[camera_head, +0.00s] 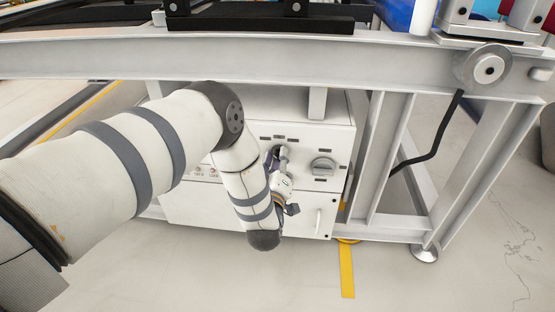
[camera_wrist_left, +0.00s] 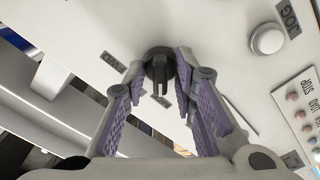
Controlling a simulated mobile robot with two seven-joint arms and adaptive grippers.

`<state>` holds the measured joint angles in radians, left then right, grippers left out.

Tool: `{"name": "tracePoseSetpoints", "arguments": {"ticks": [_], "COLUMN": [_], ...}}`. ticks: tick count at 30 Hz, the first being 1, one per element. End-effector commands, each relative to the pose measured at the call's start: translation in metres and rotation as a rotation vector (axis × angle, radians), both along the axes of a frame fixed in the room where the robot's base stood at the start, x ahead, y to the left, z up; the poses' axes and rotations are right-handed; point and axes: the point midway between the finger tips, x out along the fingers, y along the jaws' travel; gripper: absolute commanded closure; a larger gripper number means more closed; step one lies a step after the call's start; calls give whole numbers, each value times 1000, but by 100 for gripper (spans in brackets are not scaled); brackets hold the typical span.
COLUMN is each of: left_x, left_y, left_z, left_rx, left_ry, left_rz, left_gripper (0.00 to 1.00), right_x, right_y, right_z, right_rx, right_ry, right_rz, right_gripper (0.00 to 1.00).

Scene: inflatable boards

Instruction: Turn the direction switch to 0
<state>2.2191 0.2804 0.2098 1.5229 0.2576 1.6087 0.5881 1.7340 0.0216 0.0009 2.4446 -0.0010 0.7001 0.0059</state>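A dark rotary switch (camera_wrist_left: 158,66) with a raised grip sits on a white panel, with small dark labels around it. In the wrist view it lies between the tips of my left gripper (camera_wrist_left: 160,76). The purple-padded fingers are open, one on each side of the switch, with gaps showing. In the head view my left gripper (camera_head: 279,163) is at the panel of the white cabinet (camera_head: 300,104), under the frame, and mostly covers this switch. My right gripper is not in view.
A second, grey rotary knob (camera_head: 323,166) is to the right on the cabinet. A round JOG button (camera_wrist_left: 267,39) and a small button panel (camera_wrist_left: 303,112) are nearby. A grey beam (camera_head: 300,63) runs above the cabinet. Legs and a black cable (camera_head: 430,152) stand right.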

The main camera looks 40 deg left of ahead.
Motion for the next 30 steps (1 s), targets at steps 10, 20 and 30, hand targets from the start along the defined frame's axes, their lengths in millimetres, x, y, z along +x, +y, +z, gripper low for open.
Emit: {"name": "tracePoseSetpoints", "arguments": {"ticks": [10, 20, 30], "left_x": [0, 0, 0], "left_y": [-1, -1, -1], "left_z": [1, 1, 0], "left_rx": [67, 289, 512], "left_ry": [43, 179, 315], "left_rz": [-1, -3, -2], "left_gripper": [100, 100, 100], "right_x": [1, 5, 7], "right_y": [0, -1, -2], "right_z": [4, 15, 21], "right_rx": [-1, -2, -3], "right_ry": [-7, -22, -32], "right_rz": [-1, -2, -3], "right_gripper": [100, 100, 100]}}
